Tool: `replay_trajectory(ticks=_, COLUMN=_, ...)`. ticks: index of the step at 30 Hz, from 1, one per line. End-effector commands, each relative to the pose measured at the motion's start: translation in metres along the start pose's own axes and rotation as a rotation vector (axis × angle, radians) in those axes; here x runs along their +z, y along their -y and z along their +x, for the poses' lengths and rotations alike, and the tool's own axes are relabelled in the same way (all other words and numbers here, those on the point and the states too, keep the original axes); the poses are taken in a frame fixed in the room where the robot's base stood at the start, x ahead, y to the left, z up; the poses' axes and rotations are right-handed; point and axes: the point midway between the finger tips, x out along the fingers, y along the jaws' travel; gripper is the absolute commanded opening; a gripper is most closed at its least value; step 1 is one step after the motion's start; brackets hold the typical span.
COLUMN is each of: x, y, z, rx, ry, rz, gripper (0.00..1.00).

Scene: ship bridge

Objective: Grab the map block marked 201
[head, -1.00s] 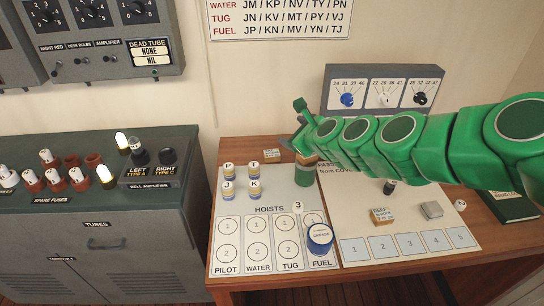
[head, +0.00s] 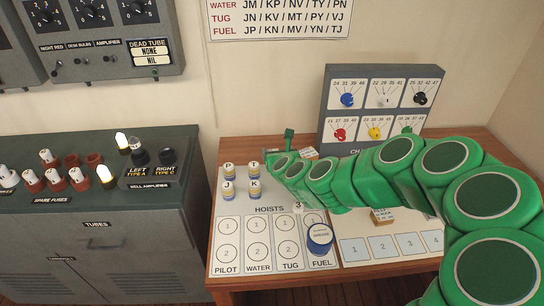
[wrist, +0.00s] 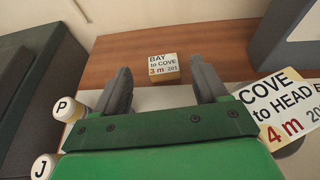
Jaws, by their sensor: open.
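The map block marked 201 (wrist: 163,66) lies on the brown wooden desk top in the wrist view, its label reading "BAY to COVE 3 m 201". My gripper (wrist: 161,78) is open, with one finger on each side of the view and the block in line with the gap, around or just beyond the fingertips. I see no contact. In the head view my arm comes from the right, and its end is low over the back of the desk, where the fingers and block are hard to make out.
A second block, "COVE to HEAD" (wrist: 290,108), is close on the right of my gripper. Lettered pegs P (wrist: 66,108) and J (wrist: 45,167) stand at left. A grey dial box (head: 376,105) stands at the back. A blue-topped cylinder (head: 320,237) stands on the hoists board.

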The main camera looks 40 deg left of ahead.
Motion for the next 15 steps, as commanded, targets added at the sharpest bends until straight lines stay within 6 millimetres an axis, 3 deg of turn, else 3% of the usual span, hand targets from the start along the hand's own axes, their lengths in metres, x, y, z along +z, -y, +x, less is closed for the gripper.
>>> replay_trajectory(ticks=15, x=-0.044, y=-0.001, z=0.023, rx=0.003, ry=-0.002, rz=-0.003, gripper=0.72)
